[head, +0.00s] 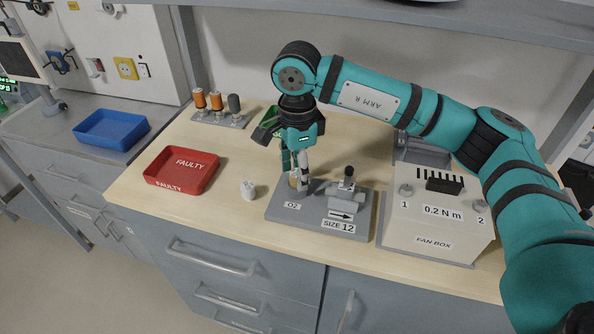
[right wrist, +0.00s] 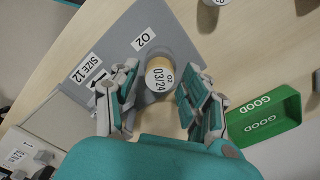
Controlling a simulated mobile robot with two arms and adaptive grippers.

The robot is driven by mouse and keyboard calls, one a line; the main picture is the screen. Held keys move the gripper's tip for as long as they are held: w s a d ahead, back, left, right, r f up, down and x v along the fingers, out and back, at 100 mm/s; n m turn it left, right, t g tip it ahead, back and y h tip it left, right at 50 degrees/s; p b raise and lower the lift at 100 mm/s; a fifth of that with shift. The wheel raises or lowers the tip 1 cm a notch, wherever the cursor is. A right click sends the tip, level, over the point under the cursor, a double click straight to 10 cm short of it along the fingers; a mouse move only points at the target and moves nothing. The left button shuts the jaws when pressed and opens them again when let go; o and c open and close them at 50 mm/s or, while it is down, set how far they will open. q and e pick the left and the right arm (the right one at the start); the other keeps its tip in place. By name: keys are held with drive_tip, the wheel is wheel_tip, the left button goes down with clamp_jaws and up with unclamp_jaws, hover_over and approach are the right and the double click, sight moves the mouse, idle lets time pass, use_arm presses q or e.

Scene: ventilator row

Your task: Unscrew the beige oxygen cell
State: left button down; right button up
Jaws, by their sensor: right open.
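The beige oxygen cell (right wrist: 160,73), with a white top reading "O2 03/24", stands in the grey plate (right wrist: 158,30) marked "O2" and "SIZE 12". In the head view the cell (head: 294,183) is partly hidden by my right gripper (head: 296,172). The right gripper points down over the cell. In the right wrist view its open fingers (right wrist: 161,88) stand on either side of the cell, with a visible gap on each side. My left gripper is not in view.
A red "FAULTY" tray (head: 183,186) and a small white item (head: 248,190) lie left of the plate. A green "GOOD" tray (right wrist: 262,122) is behind the gripper. The fan box (head: 435,225) stands right. A rack (head: 220,121) holds several cylinders. A blue tray (head: 110,142) is far left.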

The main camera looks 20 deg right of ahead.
drive_tip(key=m, duration=0.4)
drive_tip(key=shift+b, duration=0.35)
drive_tip(key=c, duration=1)
drive_tip(key=shift+o, duration=0.2)
drive_tip(key=shift+f+n+b, duration=0.15)
drive_tip(key=shift+n+b, duration=0.5)
drive_tip(key=shift+n, duration=0.45)
drive_tip(key=n+b, duration=0.1)
drive_tip(key=n, duration=0.1)
drive_tip(key=shift+n, duration=0.9)
drive_tip(key=shift+b, duration=0.35)
